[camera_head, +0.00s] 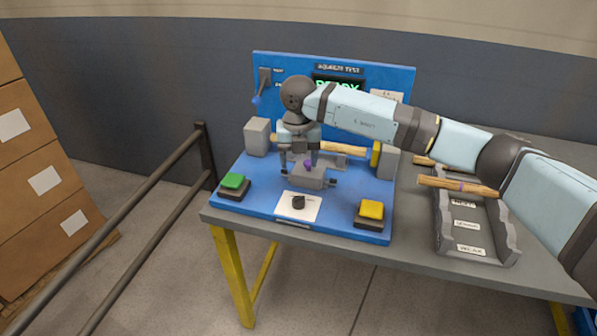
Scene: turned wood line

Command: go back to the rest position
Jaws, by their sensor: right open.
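My right arm comes in from the right across the table, and my right gripper (299,168) points down over the blue test station. Its fingers are apart, in front of the middle of a turned wood piece (345,148) that lies level between two grey end blocks. A grey block (312,181) sits just below the fingers, and a small purple part shows between them. I cannot tell whether the fingers touch anything. The gripper body and arm hide part of the wood and of the panel. My left gripper is not in view.
The blue panel (400,82) stands behind the gripper. A green button (234,182), a black knob (299,202) and a yellow button (371,210) are at the front. A grey tray (448,238) with wood pieces (455,186) is under my forearm. A rail (150,216) and cartons stand left.

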